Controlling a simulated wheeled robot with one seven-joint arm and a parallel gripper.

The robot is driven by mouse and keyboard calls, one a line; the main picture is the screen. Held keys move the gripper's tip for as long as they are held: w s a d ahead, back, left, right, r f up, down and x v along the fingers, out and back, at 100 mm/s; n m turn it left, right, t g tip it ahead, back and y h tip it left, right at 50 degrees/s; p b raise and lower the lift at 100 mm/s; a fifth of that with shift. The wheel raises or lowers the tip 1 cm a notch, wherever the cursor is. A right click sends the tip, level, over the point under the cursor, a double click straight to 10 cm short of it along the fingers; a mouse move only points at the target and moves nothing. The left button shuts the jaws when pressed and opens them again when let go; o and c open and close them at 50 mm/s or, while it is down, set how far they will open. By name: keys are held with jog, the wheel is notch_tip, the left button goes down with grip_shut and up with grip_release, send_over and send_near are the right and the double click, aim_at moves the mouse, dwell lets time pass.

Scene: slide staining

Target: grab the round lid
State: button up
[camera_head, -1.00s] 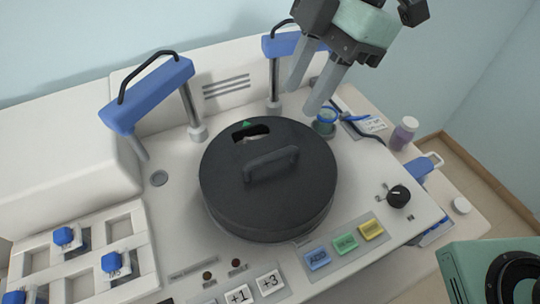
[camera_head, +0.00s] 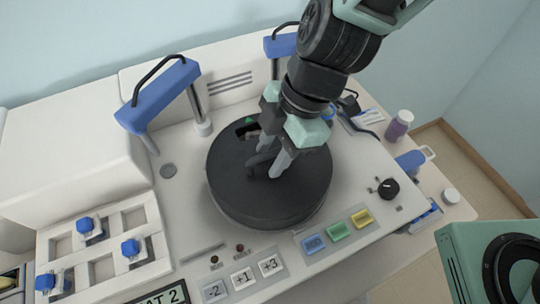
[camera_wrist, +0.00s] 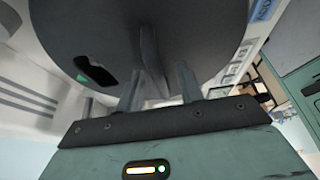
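The round lid (camera_head: 233,188) is a black disc on the white machine, with an upright bar handle (camera_head: 257,163) across its middle and an oval cut-out near its far edge. My gripper (camera_head: 268,166) points down over the lid, its fingers at the handle. In the wrist view, the lid (camera_wrist: 85,30) fills the upper middle and the handle (camera_wrist: 151,60) stands between my two fingers (camera_wrist: 160,82). The fingers are apart, with gaps showing beside the handle. Part of the handle is hidden by my gripper in the head view.
Two blue arms on posts stand behind the lid; the left one (camera_head: 165,90) is clear of my gripper. A slide rack (camera_head: 75,265) with blue-capped pieces is at the lower left. Buttons (camera_head: 338,230) and a black knob (camera_head: 388,189) lie in front and right. A bottle (camera_head: 399,125) stands further right.

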jog(key=shift+f, duration=0.1)
grip_shut()
